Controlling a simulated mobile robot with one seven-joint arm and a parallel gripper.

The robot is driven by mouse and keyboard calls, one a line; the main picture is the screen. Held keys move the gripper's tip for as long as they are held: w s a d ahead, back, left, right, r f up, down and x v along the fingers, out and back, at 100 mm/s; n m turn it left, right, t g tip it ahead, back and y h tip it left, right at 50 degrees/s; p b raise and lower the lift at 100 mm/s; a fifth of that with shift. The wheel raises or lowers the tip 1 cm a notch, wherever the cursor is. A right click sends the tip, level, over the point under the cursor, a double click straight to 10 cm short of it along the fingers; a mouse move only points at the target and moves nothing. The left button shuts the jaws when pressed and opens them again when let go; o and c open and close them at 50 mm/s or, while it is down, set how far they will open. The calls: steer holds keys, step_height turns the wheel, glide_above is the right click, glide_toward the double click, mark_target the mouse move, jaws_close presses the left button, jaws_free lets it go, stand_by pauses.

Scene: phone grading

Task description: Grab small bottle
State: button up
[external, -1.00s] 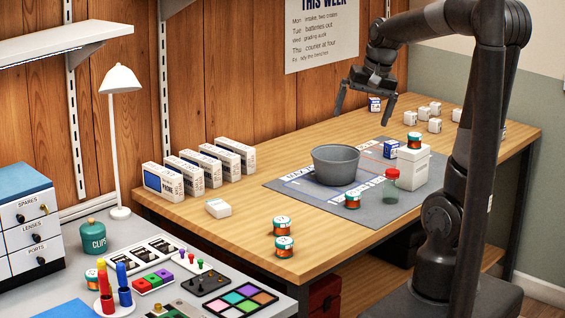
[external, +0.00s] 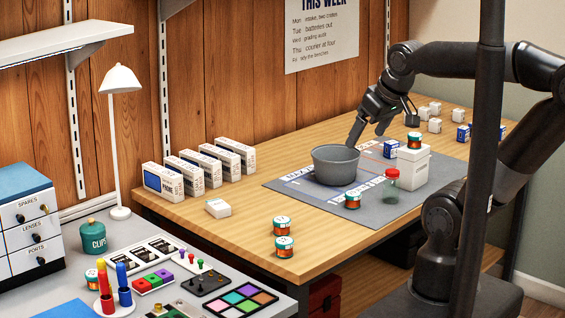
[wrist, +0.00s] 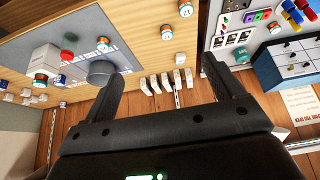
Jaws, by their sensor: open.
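The small bottle (external: 391,187) is translucent green with a red cap and stands upright on the grey mat (external: 290,187), in front of a white box. Its red cap also shows in the wrist view (wrist: 67,55), left of my fingers. My gripper (external: 382,130) is open and empty. It is in the air over the back of the mat, behind and above the bottle and apart from it. The wrist view shows both spread fingers (wrist: 161,68) with nothing between them.
A grey bowl (external: 335,166) stands on the mat left of the bottle. The white box (external: 412,168) carries a green-and-orange jar (external: 414,139). Another such jar (external: 352,199) stands near the mat's front edge. Small blue and white boxes stand behind.

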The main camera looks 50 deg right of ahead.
steer(key=c, duration=0.4)
steer(key=shift+o, duration=0.2)
